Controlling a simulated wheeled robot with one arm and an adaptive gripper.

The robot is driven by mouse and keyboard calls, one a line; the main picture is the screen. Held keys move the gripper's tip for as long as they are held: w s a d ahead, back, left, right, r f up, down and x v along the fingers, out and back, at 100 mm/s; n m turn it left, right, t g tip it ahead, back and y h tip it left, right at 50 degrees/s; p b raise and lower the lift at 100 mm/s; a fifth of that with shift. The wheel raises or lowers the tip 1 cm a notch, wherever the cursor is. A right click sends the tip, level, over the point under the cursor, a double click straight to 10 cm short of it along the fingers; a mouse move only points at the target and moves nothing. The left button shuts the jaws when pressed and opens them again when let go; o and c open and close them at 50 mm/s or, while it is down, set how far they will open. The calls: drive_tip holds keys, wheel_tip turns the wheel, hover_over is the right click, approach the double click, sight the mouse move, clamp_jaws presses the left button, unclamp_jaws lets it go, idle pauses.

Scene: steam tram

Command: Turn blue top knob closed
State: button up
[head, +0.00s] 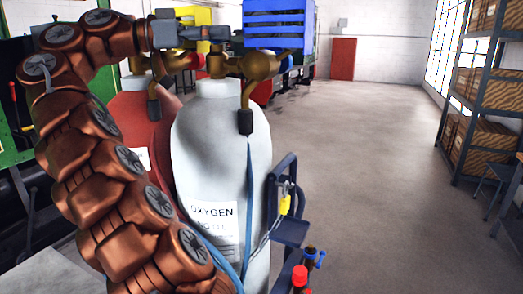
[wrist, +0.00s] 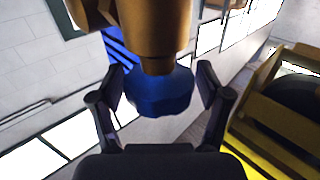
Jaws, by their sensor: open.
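In the wrist view a faceted blue knob (wrist: 160,92) sits below a brass fitting (wrist: 158,30), between the two fingers of my gripper (wrist: 160,84). The fingers are open, with a gap on each side of the knob. In the head view my gripper (head: 208,33) is above the brass valve (head: 262,66) of the white oxygen cylinder (head: 222,150). A blue knob (head: 287,64) shows at the right end of this valve. I cannot tell whether it is the same knob as in the wrist view.
A red cylinder (head: 140,115) stands left of the white one, with a red knob (head: 198,60) on its valve. A blue hose (head: 248,190) hangs in front. A dark blue cart handle (head: 290,225) is at right. The floor (head: 380,170) is clear toward the shelves (head: 485,110).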

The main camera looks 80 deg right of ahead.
drive_tip(key=shift+f+b, duration=0.2)
drive_tip(key=shift+b, duration=0.15)
drive_tip(key=n+t+h+b, duration=0.2)
drive_tip(key=h+b, duration=0.1)
drive_tip(key=b, duration=0.1)
drive_tip(key=shift+f+n+t+b, duration=0.1)
drive_tip(key=shift+n+t+b, duration=0.2)
drive_tip(key=n+t+h+b, duration=0.3)
drive_tip(key=shift+b, duration=0.3)
drive_tip(key=shift+r+n+t+h, duration=0.2)
drive_tip(key=shift+n+t+h, duration=0.4)
drive_tip(key=shift+t, duration=0.4)
drive_tip(key=shift+r+n+t+h, duration=0.15)
drive_tip(key=shift+n+t+h, duration=0.45)
drive_tip(key=shift+t, duration=0.4)
drive_tip(key=shift+n+t+p, duration=0.35)
drive_tip(key=shift+n+t, duration=0.35)
drive_tip(key=shift+t, duration=0.2)
drive_tip(key=shift+r+n+t+h+p, duration=0.1)
drive_tip(key=shift+n+t+h+p, duration=0.2)
drive_tip(key=shift+n+t+p, duration=0.65)
